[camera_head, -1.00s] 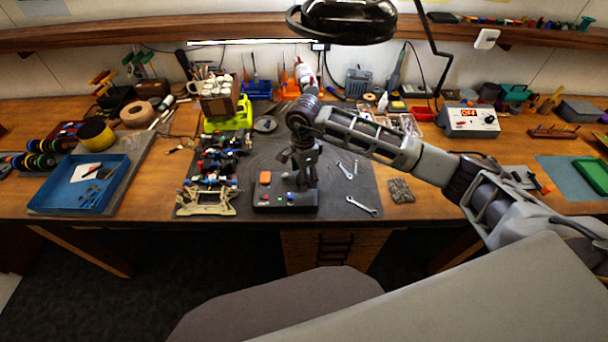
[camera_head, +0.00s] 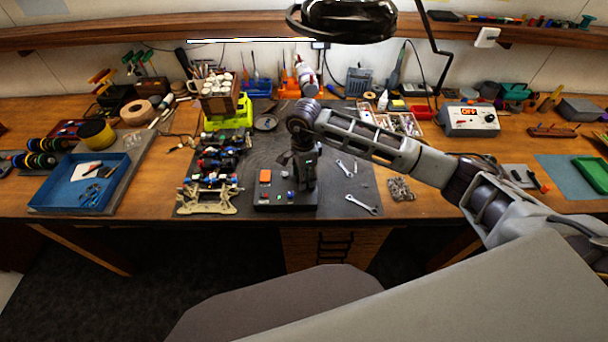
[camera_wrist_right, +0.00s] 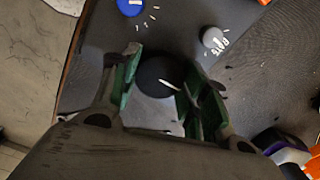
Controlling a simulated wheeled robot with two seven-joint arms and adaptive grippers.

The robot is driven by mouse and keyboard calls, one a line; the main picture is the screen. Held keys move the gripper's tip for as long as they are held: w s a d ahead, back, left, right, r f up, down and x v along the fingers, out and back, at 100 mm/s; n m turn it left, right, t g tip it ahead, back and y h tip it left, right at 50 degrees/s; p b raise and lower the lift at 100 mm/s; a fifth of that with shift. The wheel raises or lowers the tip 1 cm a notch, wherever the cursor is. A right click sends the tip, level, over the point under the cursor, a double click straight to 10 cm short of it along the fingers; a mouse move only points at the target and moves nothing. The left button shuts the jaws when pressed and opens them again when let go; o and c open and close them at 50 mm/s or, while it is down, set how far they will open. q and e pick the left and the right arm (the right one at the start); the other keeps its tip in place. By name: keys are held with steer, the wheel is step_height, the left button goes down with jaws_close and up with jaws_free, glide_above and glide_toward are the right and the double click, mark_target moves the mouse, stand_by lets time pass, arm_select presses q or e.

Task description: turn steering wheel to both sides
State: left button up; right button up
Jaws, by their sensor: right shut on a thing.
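A black control box (camera_head: 270,207) with an orange patch and small coloured buttons lies on the dark mat at the bench's front edge. My right gripper (camera_head: 303,187) points down over the box's right end. In the right wrist view the green-padded fingers of my right gripper (camera_wrist_right: 159,73) are closed on opposite sides of a round black knob (camera_wrist_right: 155,80), which appears to be the steering wheel. A race car chassis (camera_head: 210,170) with a beige front part sits left of the box. My left gripper is not in view.
Wrenches (camera_head: 361,204) lie on the mat right of the box. A blue tray (camera_head: 62,207) lies at the left. A power supply reading OFF (camera_head: 470,120) stands at the right. A lamp (camera_head: 345,20) hangs above. Bare mat lies behind the box.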

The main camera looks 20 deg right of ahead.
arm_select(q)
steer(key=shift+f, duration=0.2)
arm_select(e)
steer(key=shift+f+m+b, duration=0.1)
steer(key=shift+m+b, duration=1.65)
steer(key=shift+m, duration=0.15)
steer(key=m+b, duration=0.3)
steer(key=m, duration=0.2)
steer(key=shift+m, duration=0.3)
steer(key=shift+b, duration=0.3)
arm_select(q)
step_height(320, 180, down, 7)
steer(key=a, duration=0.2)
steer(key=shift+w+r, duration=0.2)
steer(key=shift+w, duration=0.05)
